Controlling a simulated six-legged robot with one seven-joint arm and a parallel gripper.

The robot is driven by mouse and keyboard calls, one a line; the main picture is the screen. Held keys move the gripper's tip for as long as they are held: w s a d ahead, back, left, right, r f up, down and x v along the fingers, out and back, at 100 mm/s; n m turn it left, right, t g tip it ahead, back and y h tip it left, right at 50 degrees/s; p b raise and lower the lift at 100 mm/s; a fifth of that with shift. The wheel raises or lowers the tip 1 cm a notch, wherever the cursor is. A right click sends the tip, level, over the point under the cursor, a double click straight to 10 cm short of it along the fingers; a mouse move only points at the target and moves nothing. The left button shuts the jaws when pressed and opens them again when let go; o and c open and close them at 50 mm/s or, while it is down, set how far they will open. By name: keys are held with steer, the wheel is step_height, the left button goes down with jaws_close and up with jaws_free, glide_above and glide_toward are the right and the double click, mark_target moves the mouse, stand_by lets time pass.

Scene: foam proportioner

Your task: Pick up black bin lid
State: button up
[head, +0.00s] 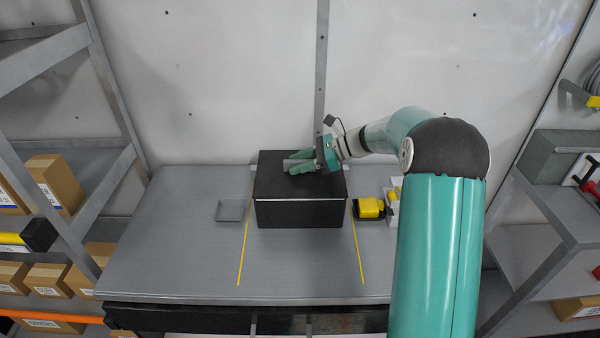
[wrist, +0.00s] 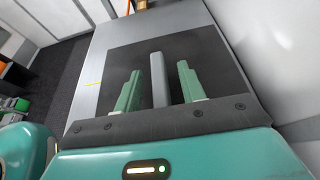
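The black bin (head: 300,215) stands on the grey table between two yellow lines. Its flat black lid (head: 268,184) is on top, with a thin light line along the front edge where lid and bin meet. My gripper (head: 297,165) is over the lid, reaching in from the right. In the wrist view, the lid (wrist: 118,58) lies under the two green fingers (wrist: 159,68). A grey bar handle (wrist: 158,85) on the lid stands between the fingers, with a visible gap on each side. The gripper is open around the handle and holds nothing.
A small grey tray (head: 232,211) lies left of the bin. A yellow and black item (head: 369,208) sits to its right, close to my arm. Shelves with cardboard boxes (head: 55,183) stand at the left, and a wall is behind the table. The table's left side is clear.

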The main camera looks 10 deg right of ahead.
jaws_close()
steer(key=shift+r, duration=0.1)
